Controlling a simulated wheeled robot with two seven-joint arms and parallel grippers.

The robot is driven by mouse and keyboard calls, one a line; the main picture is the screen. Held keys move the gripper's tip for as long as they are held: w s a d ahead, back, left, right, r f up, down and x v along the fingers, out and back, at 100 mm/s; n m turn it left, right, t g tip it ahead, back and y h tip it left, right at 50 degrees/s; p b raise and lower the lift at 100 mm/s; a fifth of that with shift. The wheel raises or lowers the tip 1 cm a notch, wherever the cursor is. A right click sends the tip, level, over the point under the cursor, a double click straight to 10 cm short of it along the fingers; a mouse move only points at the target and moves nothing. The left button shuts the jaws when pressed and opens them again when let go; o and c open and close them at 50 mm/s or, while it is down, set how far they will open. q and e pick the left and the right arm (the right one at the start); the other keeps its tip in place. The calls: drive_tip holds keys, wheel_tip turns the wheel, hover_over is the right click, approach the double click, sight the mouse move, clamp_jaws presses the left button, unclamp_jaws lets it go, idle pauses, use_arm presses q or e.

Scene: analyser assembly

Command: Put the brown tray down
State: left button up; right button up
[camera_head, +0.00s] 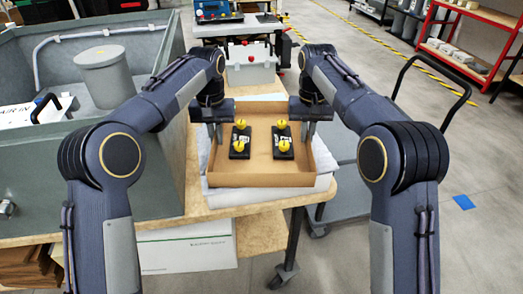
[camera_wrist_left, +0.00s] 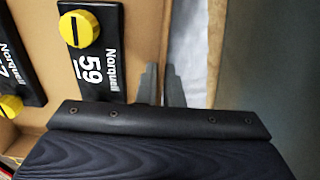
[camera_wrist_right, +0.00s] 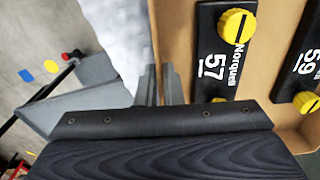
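The brown tray (camera_head: 261,178) is a shallow cardboard-coloured box over a white padded sheet on the wooden table; I cannot tell whether its base touches the sheet. My left gripper (camera_head: 217,134) is shut on the tray's left wall; its fingers (camera_wrist_left: 162,86) straddle that wall. My right gripper (camera_head: 308,134) is shut on the right wall; its fingers (camera_wrist_right: 162,86) straddle it too. Inside lie two black modules with yellow knobs: the left one (camera_head: 240,146), marked 59 in the left wrist view (camera_wrist_left: 92,50), and the right one (camera_head: 282,146), marked 57 in the right wrist view (camera_wrist_right: 222,55).
A large grey-green bin (camera_head: 155,190) with a grey cylinder (camera_head: 105,78) stands close on the left. A light grey case (camera_head: 251,68) with red knobs stands behind the tray. A cart with a black handle (camera_head: 440,62) is on the right. A red shelf (camera_head: 470,40) stands farther back.

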use_arm(q)
drive_tip(key=o, duration=0.3)
drive_tip(key=shift+r, duration=0.15)
use_arm(e)
drive_tip(key=o, duration=0.3)
drive_tip(key=shift+r, duration=0.1)
use_arm(q)
drive_tip(key=shift+o, duration=0.2)
use_arm(e)
drive_tip(key=shift+o, duration=0.2)
use_arm(q)
wheel_tip(320, 180, up, 7)
drive_tip(key=shift+r, duration=0.2)
use_arm(e)
drive_tip(key=shift+r, duration=0.3)
wheel_tip(320, 180, up, 7)
drive_tip(key=shift+f, duration=0.1)
